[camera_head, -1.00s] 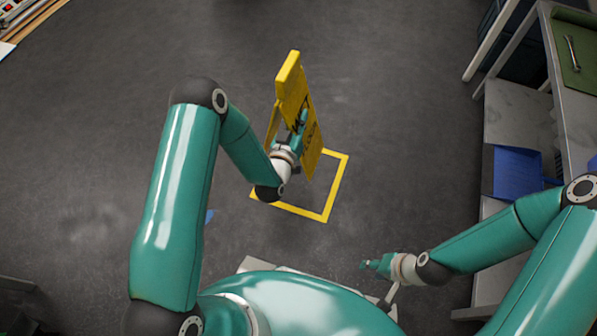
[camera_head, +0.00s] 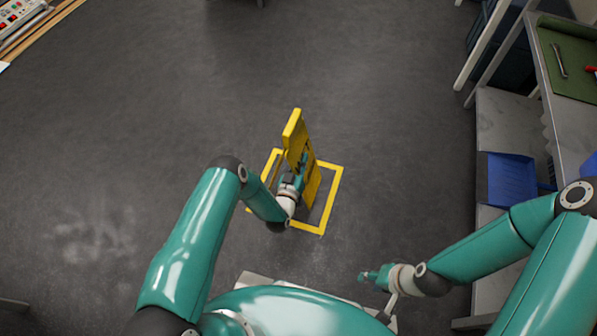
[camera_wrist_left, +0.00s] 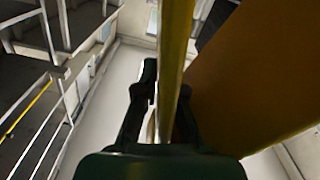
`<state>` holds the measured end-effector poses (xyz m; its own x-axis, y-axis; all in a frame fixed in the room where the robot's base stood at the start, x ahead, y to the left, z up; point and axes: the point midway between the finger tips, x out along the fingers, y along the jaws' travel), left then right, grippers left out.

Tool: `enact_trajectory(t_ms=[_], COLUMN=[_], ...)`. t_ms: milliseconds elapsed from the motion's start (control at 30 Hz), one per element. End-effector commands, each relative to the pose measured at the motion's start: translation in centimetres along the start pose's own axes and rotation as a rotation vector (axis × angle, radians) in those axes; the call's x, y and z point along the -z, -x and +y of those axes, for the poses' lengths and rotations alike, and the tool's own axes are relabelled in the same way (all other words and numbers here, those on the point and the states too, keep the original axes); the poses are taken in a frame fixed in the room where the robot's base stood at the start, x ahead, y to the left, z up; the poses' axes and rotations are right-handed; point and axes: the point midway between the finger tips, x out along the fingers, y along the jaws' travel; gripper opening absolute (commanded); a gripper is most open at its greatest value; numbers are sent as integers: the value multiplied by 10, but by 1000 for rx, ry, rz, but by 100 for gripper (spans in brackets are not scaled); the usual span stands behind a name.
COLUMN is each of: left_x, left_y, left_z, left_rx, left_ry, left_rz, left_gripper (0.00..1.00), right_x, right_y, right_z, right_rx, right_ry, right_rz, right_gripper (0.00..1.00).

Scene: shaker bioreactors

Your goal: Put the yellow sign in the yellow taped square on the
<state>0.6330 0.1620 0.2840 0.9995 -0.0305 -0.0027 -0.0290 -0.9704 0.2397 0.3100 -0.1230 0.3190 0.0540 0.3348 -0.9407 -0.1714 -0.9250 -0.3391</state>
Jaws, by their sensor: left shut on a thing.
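The yellow sign (camera_head: 296,137) stands roughly upright in the head view, with its panels slightly spread. It is in front of or inside the yellow taped square (camera_head: 333,196) on the grey floor; whether its feet touch the floor is hidden. My left gripper (camera_head: 298,172) is shut on the yellow sign at its side. In the left wrist view the gripper (camera_wrist_left: 165,105) has the sign's edge between its fingers, and a wide sign panel (camera_wrist_left: 245,75) fills the right. My right gripper (camera_head: 370,276) is at the lower right of the head view, away from the sign; its jaws are too small to read.
A workbench (camera_head: 566,130) with a green mat (camera_head: 570,60), a wrench (camera_head: 559,60) and a blue bin (camera_head: 512,179) below stands at the right. Boards and a control panel (camera_head: 20,18) lie at the far upper left. The floor around the square is clear.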

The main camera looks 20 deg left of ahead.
Motion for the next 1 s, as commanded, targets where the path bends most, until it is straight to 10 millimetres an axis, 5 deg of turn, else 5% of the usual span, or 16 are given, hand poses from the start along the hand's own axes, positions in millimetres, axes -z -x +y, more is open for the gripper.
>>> enact_trajectory(t_ms=[500, 900, 1000], left_x=[-51, -56, -55], left_y=[-1, -1, 0], left_z=[-13, -13, -13], left_rx=[0, -2, -1], left_ry=[-1, -1, 0], left_rz=[5, 4, 0], left_gripper=[0, 0, 24], right_x=[0, 0, 0], right_y=[-25, -27, -25], right_z=[9, 10, 9], right_rx=[0, 0, 0], right_ry=[0, 0, 0], right_rz=[0, 0, 0], right_gripper=[40, 40, 40])
